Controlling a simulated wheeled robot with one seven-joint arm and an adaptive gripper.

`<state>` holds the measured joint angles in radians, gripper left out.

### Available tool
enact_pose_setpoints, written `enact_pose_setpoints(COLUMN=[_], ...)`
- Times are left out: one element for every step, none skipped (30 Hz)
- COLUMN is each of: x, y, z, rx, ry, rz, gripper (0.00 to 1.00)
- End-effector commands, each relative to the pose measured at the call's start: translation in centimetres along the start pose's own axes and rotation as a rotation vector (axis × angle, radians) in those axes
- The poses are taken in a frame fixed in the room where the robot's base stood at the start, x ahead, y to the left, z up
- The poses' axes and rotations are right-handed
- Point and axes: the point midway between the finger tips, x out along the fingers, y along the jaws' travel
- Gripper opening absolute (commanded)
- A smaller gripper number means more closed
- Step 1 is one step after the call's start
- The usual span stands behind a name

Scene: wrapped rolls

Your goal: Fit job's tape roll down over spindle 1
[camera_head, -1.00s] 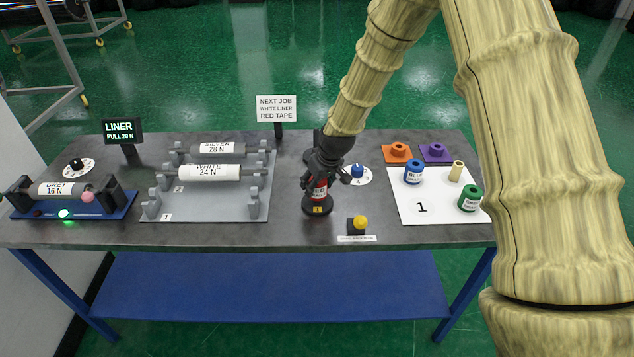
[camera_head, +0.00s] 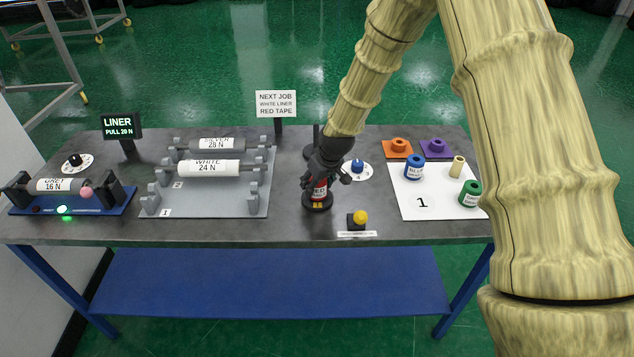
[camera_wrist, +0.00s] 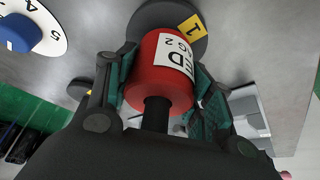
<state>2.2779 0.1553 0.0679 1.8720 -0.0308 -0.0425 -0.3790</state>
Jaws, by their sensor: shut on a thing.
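The red tape roll (camera_head: 320,189) has a white label and stands upright between my gripper's fingers (camera_wrist: 160,85). My gripper also shows in the head view (camera_head: 328,180), shut on the roll's sides. Spindle 1 has a round dark base (camera_head: 317,206) with a yellow tag reading 1; the base also shows in the wrist view (camera_wrist: 160,15). Its dark post (camera_wrist: 156,113) sticks out of the roll's near end, so the roll is around the post. The roll is low, close to the base; I cannot tell whether it touches.
Another dark stand (camera_head: 312,151) is partly hidden behind my gripper. A blue dial (camera_head: 358,166) is close at right, and a yellow button (camera_head: 360,217) is in front. A white mat (camera_head: 440,207) with blue and green rolls lies further right. A grey roller rack (camera_head: 215,202) is at left.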

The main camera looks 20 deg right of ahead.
Motion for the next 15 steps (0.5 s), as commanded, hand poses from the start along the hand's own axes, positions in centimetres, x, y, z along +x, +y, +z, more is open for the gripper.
enact_pose_setpoints(x=[0.12,0.17,0.24,0.29,0.34,0.41,0.46,0.51,0.58,0.62,0.67,0.63,0.61,0.62,0.62], y=[0.0,0.01,0.0,0.0,0.0,0.0,0.0,0.0,0.0,0.01,0.0,0.0,0.01,0.01,0.01], z=[0.02,0.04,0.07,0.09,0.11,0.14,0.16,0.18,0.21,0.23,0.24,0.22,0.21,0.22,0.22], rx=[0.0,0.0,0.0,0.0,0.0,0.0,0.0,0.0,0.0,0.0,0.0,0.0,0.0,0.0,0.0], ry=[0.001,0.001,0.001,0.001,0.001,0.001,0.001,0.001,0.001,0.001,0.001,0.001,0.001,0.001,0.001], rz=[0.0,0.0,0.0,0.0,0.0,0.0,0.0,0.0,0.0,0.0,0.0,0.0,0.0,0.0,0.0], gripper=[0.22,0.22,0.22,0.22,0.22,0.22,0.22,0.22,0.22,0.22,0.22,0.56,0.61,0.67,0.74])
